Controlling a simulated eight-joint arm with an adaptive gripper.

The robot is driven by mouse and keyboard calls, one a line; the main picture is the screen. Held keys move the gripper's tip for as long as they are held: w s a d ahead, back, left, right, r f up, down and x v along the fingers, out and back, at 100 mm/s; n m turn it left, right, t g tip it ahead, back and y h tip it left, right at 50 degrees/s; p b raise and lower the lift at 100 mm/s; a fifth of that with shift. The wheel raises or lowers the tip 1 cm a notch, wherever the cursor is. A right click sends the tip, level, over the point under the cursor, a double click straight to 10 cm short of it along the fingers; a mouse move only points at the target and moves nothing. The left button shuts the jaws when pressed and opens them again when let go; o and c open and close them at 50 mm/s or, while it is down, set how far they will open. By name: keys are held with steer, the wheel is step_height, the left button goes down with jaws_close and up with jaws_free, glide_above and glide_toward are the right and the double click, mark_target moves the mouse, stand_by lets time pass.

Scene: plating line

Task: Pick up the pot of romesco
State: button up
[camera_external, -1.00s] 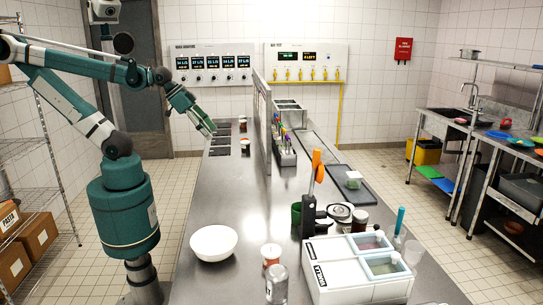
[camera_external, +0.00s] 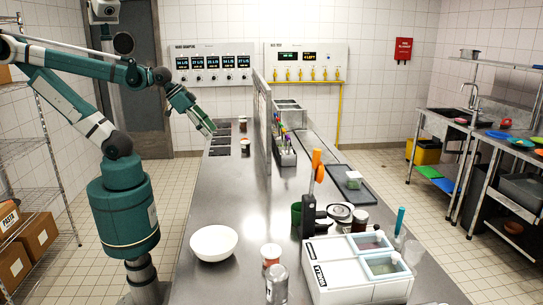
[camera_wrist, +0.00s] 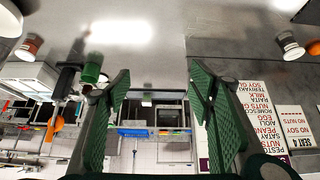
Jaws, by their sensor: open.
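Several small pots stand on the steel counter (camera_external: 205,200), and I cannot read which one is the romesco. One pot with a red-brown band (camera_external: 271,255) is near the front, right of the white bowl. Two more, a far pot (camera_external: 243,124) and a nearer pot (camera_external: 245,147), stand right of my gripper (camera_external: 211,131). In the wrist view, one pot (camera_wrist: 29,46) is at the left and another pot (camera_wrist: 291,46) at the right. My gripper (camera_wrist: 158,76) is open with nothing between its fingers, above the counter's left side.
A white bowl (camera_external: 214,243) and a clear jar (camera_external: 277,285) stand at the front. An upright divider (camera_external: 263,120) runs along the counter. A white bin unit (camera_external: 345,282) stands front right. Printed label cards (camera_wrist: 255,118) show right of my gripper. The counter's middle left is clear.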

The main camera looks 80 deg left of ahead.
steer(key=w+d+r+m+g+h, duration=0.15)
steer(key=w+d+m, duration=0.25)
steer(key=w+d, duration=0.6)
steer(key=m+g+h+p, duration=0.3)
steer(key=m+g, duration=0.1)
steer(key=m, duration=0.5)
glide_above(270, 248)
steer(key=s+a, duration=0.1)
steer(key=a, duration=0.1)
step_height(270, 248, down, 19)
steer(key=shift+a+r, duration=0.15)
steer(key=shift+a, duration=0.05)
steer(key=shift+y, duration=0.25)
steer(key=shift+b+x, duration=0.3)
steer(key=shift+x, duration=1)
